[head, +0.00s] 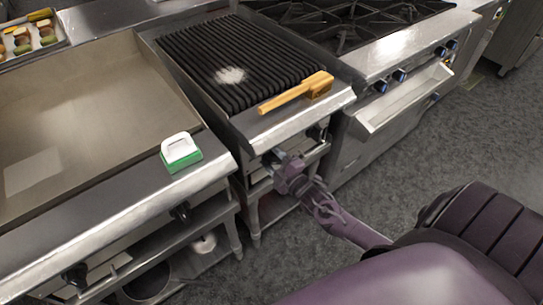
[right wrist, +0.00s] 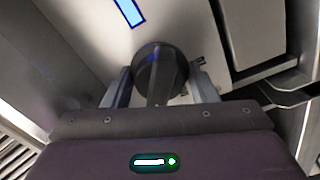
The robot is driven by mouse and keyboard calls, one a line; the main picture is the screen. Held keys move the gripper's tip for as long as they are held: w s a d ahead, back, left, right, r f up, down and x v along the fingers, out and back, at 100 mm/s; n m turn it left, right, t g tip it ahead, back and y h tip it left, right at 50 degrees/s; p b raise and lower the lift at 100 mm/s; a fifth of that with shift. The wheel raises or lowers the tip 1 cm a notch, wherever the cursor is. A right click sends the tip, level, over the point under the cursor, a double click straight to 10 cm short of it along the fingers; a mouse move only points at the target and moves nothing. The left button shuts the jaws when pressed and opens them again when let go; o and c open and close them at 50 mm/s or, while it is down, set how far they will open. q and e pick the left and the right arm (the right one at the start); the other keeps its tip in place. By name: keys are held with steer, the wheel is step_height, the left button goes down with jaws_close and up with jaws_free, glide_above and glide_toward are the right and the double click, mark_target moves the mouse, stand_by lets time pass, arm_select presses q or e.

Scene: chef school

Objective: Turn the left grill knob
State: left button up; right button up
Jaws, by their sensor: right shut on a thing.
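The charcoal grill (head: 235,65) with black ribbed bars stands in the middle of the head view. My right gripper (head: 274,158) is at the left part of its front panel, below the front ledge. In the right wrist view the round dark left grill knob (right wrist: 160,72) sits between my two fingers (right wrist: 160,90), and the gripper is shut on its raised grip. Another dark grill knob (head: 316,132) shows further right on the same panel. My left gripper is in neither view.
A wooden-handled brush (head: 297,92) lies on the grill's front edge. A green and white scrubber (head: 181,151) rests on the flat griddle's (head: 85,100) front ledge at left. The grey floor (head: 400,165) in front is open.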

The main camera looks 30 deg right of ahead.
mark_target(278, 163)
steer(key=m+p, duration=0.1)
steer(key=m, duration=0.4)
steer(key=shift+d+r+m, duration=0.1)
steer(key=shift+r+m, duration=0.05)
steer(key=shift+m, duration=0.15)
steer(key=m+p, duration=0.1)
steer(key=m, duration=0.3)
steer(key=shift+m+p, duration=0.3)
steer(key=shift+m, duration=0.1)
steer(key=o, duration=0.7)
steer(key=s, duration=0.7)
steer(key=shift+s+d, duration=0.4)
